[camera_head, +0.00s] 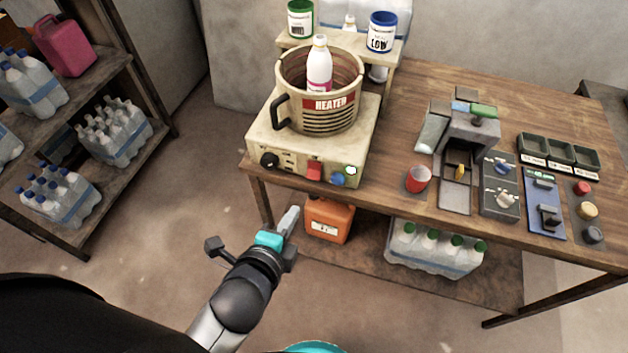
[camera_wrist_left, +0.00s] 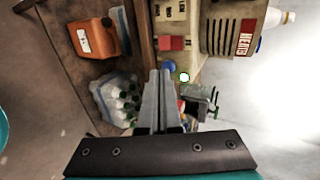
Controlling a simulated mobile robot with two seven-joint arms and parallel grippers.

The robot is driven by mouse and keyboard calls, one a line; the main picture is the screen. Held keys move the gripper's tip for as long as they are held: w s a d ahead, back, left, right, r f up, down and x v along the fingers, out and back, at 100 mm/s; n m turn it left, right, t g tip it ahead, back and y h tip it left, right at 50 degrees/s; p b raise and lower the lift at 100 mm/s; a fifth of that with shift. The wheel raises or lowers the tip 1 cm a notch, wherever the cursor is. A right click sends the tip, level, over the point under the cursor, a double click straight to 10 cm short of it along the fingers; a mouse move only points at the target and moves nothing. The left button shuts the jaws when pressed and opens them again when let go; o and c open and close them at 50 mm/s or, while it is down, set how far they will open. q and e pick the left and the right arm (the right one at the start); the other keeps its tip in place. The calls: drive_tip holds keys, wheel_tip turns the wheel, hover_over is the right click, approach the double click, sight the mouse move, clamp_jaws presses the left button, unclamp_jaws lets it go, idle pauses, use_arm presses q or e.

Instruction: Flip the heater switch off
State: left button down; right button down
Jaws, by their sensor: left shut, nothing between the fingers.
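The heater (camera_head: 318,103) is a cream box with a ribbed pot labelled HEATER on top, at the left end of the wooden table. Its front face carries a red switch (camera_head: 314,171), a blue button (camera_head: 337,179), a lit whitish-green round light (camera_head: 351,170) and a black knob (camera_head: 269,160). The red switch also shows in the left wrist view (camera_wrist_left: 172,43). My left gripper (camera_head: 292,214) is shut and empty, below and in front of the heater's front face, apart from the switch. I cannot tell the switch's position for certain. My right gripper is not in view.
A white bottle (camera_head: 319,65) stands in the pot. An orange canister (camera_head: 329,220) and a pack of bottles (camera_head: 433,250) sit on the lower shelf. A red cup (camera_head: 417,179) stands right of the heater. A bottle rack (camera_head: 70,150) is at left; the floor between is clear.

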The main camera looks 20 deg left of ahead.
sight(314, 171)
use_arm(q)
drive_tip(key=shift+f, duration=0.15)
drive_tip(key=b+x, duration=0.2)
drive_tip(key=x, duration=1.2)
drive_tip(key=shift+b, duration=0.35)
drive_tip(key=shift+w+f+t+b, duration=0.2)
drive_tip(key=shift+f+t+b, duration=0.15)
drive_tip(key=shift+b, duration=0.5)
drive_tip(key=shift+w+r, duration=0.1)
drive_tip(key=shift+r, duration=0.15)
